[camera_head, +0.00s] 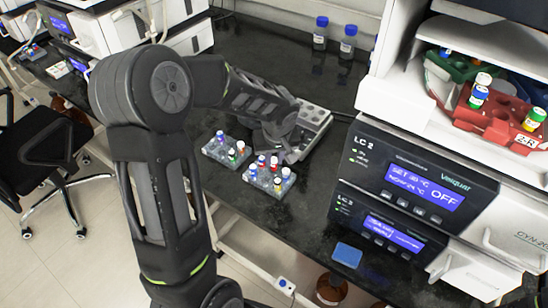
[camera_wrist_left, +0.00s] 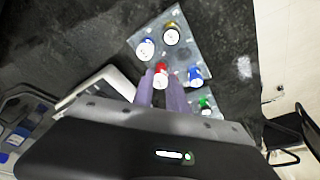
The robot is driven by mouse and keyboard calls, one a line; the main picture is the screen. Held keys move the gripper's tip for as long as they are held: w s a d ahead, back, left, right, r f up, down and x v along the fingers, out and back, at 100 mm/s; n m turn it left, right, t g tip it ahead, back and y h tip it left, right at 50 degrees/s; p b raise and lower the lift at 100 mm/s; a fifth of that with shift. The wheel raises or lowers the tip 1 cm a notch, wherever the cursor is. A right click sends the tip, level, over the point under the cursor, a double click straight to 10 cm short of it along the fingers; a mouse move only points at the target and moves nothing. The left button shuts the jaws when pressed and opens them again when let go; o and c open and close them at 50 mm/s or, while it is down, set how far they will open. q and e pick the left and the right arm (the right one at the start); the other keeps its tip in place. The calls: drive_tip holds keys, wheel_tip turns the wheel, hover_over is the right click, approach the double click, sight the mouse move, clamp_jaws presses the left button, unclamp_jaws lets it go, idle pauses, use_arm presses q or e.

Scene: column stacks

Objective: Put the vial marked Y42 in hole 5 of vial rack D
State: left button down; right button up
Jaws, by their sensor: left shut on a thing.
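My left gripper (camera_wrist_left: 165,90) is shut on a red-capped vial (camera_wrist_left: 161,74) in the left wrist view. Its two fingers sit on either side of the cap, over a clear grey vial rack (camera_wrist_left: 150,32). I cannot read vial marks, rack letters or hole numbers.
A larger grey tray with holes (camera_head: 318,118) lies behind the gripper. The LC 2 instruments (camera_head: 415,185) block the right, with a red rotor block (camera_head: 490,118) above.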

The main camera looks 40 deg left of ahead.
use_arm(q)
drive_tip(key=shift+f+b, duration=0.4)
drive_tip(key=shift+b, duration=0.15)
idle(0.5)
drive_tip(key=shift+f+b, duration=0.4)
drive_tip(key=shift+b, duration=0.15)
drive_tip(key=shift+f, duration=0.1)
drive_tip(key=c, duration=1.2)
unclamp_jaws()
drive_tip(key=shift+c, duration=0.2)
drive_tip(key=shift+o, duration=0.2)
drive_tip(key=shift+o, duration=1.4)
